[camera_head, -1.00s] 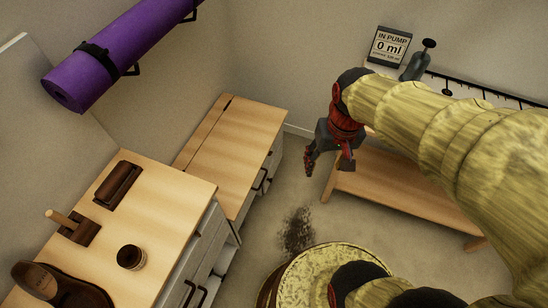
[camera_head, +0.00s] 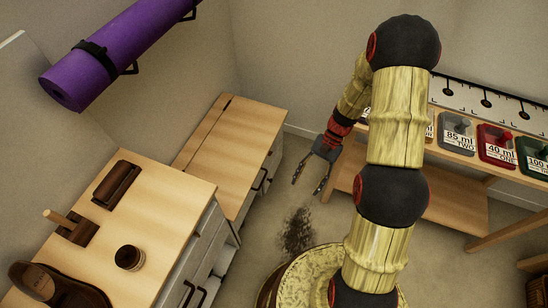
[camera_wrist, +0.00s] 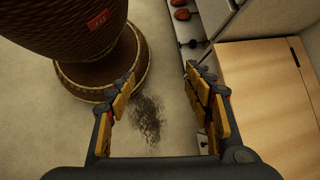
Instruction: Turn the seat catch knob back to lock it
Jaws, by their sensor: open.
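My gripper (camera_head: 306,187) hangs over the floor in the head view, right of the low wooden bench (camera_head: 236,133) and apart from it. Its two fingers are spread with nothing between them, as the wrist view also shows (camera_wrist: 160,75). The bench has a flat wooden top with a seam near its back edge, and dark handles on its front. Its top also shows in the wrist view (camera_wrist: 262,95), right of the fingers. I cannot make out a seat catch knob in either view. Small orange-red rounded items (camera_wrist: 182,14) show beyond the fingers, too small to identify.
A wooden cabinet (camera_head: 185,205) carries a jar (camera_head: 130,257), a brush and a shoe (camera_head: 60,285). A purple rolled mat (camera_head: 110,55) hangs on the wall. Labelled containers (camera_head: 496,143) stand on a shelf at right.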

